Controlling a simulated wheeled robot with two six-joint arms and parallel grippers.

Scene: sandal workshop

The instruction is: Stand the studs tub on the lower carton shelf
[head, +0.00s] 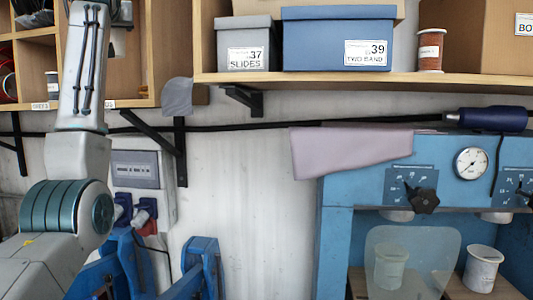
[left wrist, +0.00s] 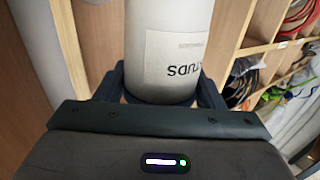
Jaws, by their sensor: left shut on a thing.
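The studs tub (left wrist: 168,50) is a pale grey cylinder in the left wrist view, with a label reading STUDS upside down. My left gripper (left wrist: 158,88) is shut on it, with dark fingers on both sides. The tub's far end is cut off by the frame. In the head view my left arm rises past the top edge, so the gripper and tub are out of that picture. A wooden carton shelf (head: 330,79) crosses the upper right, holding a grey carton (head: 248,45) marked 37 SLIDES and a blue carton (head: 338,40) marked 39 TWO BAND. My right gripper is not seen.
A thread spool (head: 430,50) and a brown carton (head: 492,35) stand further right on the shelf. Bare board shows at its left end and around the spool. Wooden cubbies (head: 40,60) are at left. A blue press (head: 345,195) with a draped cloth (head: 350,150) stands below.

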